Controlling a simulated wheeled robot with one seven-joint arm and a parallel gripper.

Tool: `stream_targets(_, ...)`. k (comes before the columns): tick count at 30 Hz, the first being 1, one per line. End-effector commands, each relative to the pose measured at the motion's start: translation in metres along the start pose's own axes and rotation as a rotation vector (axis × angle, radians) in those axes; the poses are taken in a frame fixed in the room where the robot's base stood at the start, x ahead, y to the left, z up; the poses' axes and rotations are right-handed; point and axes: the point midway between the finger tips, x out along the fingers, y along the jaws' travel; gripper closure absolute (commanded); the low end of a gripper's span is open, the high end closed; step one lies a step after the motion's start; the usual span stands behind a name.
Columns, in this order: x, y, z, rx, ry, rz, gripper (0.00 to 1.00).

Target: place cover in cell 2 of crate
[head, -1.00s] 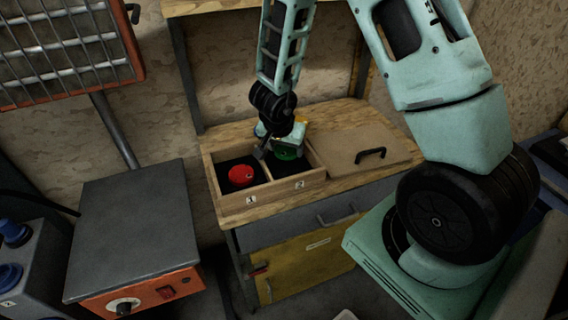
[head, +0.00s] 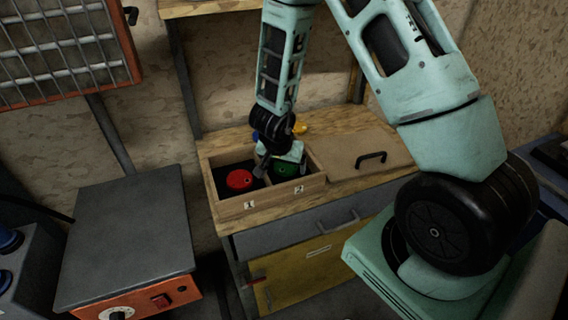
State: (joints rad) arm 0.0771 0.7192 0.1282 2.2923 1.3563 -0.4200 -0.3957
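The wooden crate (head: 243,206) stands on the bench and has two dark cells labelled 1 and 2. A green round piece (head: 286,170), which may be the cover, is low inside cell 2, partly hidden by my gripper. My gripper (head: 282,169) reaches down over cell 2, with a finger on each side of the green piece. I cannot tell whether the fingers press on it or stand clear. A red round piece (head: 239,180) lies in cell 1.
A wooden board with a black handle (head: 371,157) lies right of the crate. A small yellow object (head: 300,128) is behind my gripper. A grey-topped box (head: 128,235) stands at left.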

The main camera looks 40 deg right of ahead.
Motion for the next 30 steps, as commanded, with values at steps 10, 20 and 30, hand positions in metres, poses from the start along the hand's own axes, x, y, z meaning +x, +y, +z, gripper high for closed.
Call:
stream_targets(10,-0.025,-0.001,-0.002,0.0,0.002,-0.002,0.14)
stream_targets(20,-0.095,-0.001,-0.004,0.001,0.002,-0.003,0.14)
stream_targets(30,-0.13,-0.01,0.003,-0.029,-0.006,-0.045,0.14)
